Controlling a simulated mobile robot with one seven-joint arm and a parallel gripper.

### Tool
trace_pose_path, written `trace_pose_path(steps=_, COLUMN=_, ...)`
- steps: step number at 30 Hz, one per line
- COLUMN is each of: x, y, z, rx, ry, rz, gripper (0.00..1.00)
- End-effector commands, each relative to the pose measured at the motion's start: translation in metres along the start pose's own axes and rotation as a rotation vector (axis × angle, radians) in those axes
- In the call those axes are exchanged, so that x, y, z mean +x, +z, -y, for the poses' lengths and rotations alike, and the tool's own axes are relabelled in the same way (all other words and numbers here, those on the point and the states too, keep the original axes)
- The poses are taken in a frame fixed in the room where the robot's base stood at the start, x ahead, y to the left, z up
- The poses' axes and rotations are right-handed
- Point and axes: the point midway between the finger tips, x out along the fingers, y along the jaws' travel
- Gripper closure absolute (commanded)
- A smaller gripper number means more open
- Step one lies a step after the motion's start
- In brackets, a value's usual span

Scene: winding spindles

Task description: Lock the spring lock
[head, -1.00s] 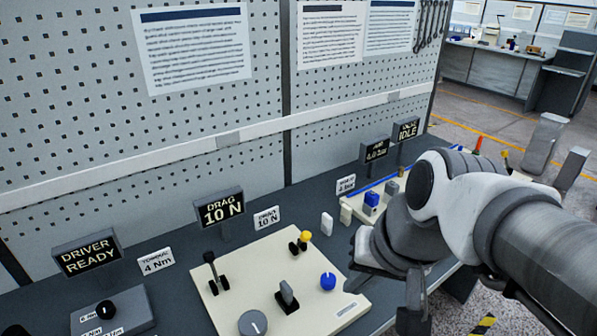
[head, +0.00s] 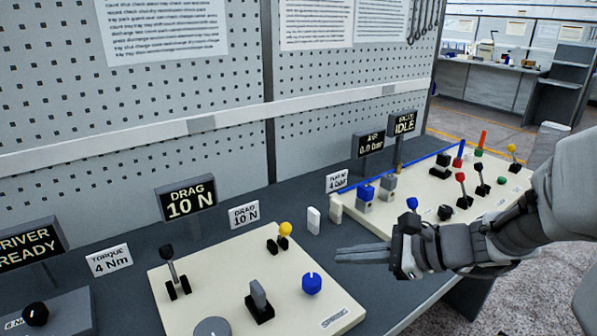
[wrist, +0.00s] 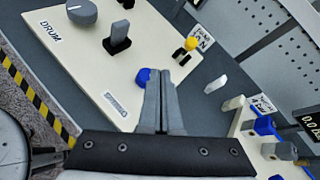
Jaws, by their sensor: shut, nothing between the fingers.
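The near cream panel (head: 205,292) carries a label (head: 338,317) at its front right corner that seems to begin with "SPRING". On this panel are a blue knob (head: 311,284), a grey upright handle (head: 259,293) on a black base, a yellow-tipped lever (head: 285,228) and a black lever (head: 167,252). I cannot tell which one is the spring lock. My gripper (head: 340,253) is shut and empty, its fingers pointing left above the table by the panel's right edge. In the wrist view, the fingertips (wrist: 172,74) show beside the blue knob (wrist: 142,76), apparently above it.
A second cream panel (head: 505,195) with several levers and blue blocks stands to the right. A white upright block (head: 313,220) stands between the panels. Signs reading DRAG 10 N (head: 187,200) and IDLE (head: 404,123) stand behind. A pegboard wall (head: 230,100) closes the back.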

Motion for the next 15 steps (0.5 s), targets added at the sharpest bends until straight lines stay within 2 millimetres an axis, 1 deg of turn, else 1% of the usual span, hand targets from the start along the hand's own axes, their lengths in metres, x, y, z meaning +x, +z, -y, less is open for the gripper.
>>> trace_pose_path(steps=1, x=0.006, y=-0.019, z=0.005, rx=0.064, ry=-0.037, rz=0.02, gripper=1.0)
trace_pose_path(steps=3, x=0.007, y=-0.03, z=0.015, rx=0.131, ry=-0.081, rz=0.046, gripper=1.0)
trace_pose_path(steps=6, x=0.007, y=-0.04, z=0.025, rx=0.194, ry=-0.125, rz=0.071, gripper=1.0)
trace_pose_path(steps=10, x=0.006, y=-0.045, z=0.03, rx=0.227, ry=-0.15, rz=0.084, gripper=1.0)
trace_pose_path(steps=15, x=0.006, y=-0.044, z=0.031, rx=0.23, ry=-0.152, rz=0.086, gripper=1.0)
